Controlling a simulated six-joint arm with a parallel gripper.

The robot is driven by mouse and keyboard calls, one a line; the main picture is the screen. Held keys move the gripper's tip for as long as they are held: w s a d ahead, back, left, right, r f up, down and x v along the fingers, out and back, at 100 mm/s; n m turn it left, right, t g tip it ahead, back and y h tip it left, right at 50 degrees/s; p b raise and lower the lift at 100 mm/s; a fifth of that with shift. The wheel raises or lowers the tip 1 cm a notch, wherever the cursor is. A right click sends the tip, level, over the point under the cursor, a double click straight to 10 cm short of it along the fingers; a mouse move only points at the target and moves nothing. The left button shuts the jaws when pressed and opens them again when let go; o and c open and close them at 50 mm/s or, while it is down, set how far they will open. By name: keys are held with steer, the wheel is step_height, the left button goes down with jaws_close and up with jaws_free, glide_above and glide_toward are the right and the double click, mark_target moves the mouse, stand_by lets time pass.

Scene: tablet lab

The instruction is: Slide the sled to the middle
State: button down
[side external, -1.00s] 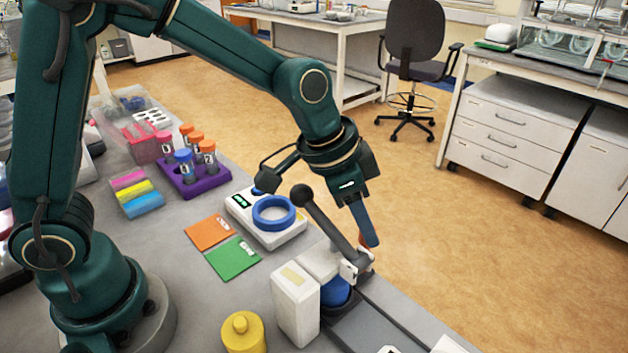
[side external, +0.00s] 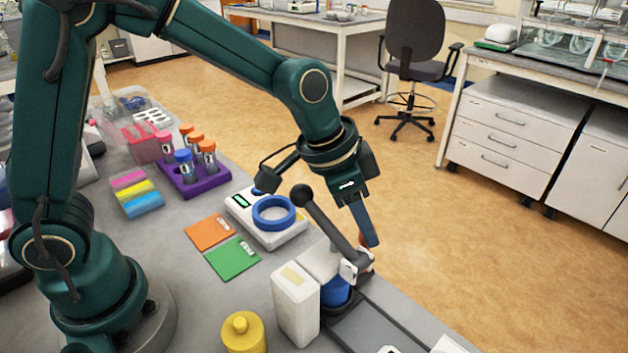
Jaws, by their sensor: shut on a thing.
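A press stands at the table's right edge, with a dark lever and ball knob (side external: 302,195), a white head (side external: 319,261) and a blue part (side external: 336,291) below. A dark track (side external: 372,328) runs from it toward the lower right. My gripper (side external: 370,240) reaches down behind the lever, at the far side of the press. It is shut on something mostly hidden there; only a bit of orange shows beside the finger. I take this to be the sled's grip, but the sled itself cannot be made out clearly.
A scale with a blue ring (side external: 273,213), orange card (side external: 209,233), green card (side external: 232,258) and purple tube rack (side external: 194,177) lie left. The floor is beyond the edge.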

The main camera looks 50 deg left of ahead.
steer(key=d, duration=0.8)
steer(key=shift+d, duration=0.3)
steer(key=c, duration=0.7)
jaws_free()
steer(key=shift+o, duration=0.2)
steer(key=v, duration=0.5)
steer(key=shift+s+r, duration=0.1)
steer(key=shift+a, duration=0.1)
